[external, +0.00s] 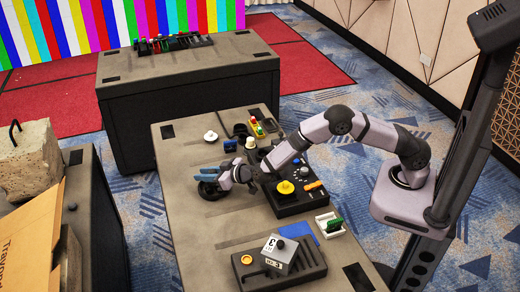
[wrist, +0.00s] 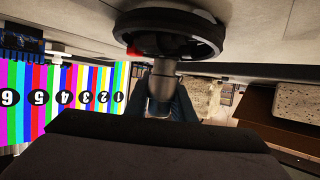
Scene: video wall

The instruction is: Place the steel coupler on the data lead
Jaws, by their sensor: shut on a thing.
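My gripper (external: 206,174) is over the left part of the near grey table, its blue fingers pointing left. In the wrist view, the fingers (wrist: 183,105) are shut on a silver cylinder, which looks like the steel coupler (wrist: 162,88). A black ring-shaped thing, possibly the coiled data lead (wrist: 200,38), is just beyond the cylinder in the wrist view. The black ring also shows on the table under my fingers in the external view (external: 211,192). I cannot tell whether the cylinder touches the ring. A small red patch shows beside the cylinder.
A black panel (external: 288,206) with a yellow knob stands right of my gripper. Behind are a white knob (external: 210,135) and a yellow-and-red box (external: 257,128). In front are a white tray (external: 318,226), a blue pad (external: 299,233) and a dark slotted unit (external: 305,267). The table's left-front area is clear.

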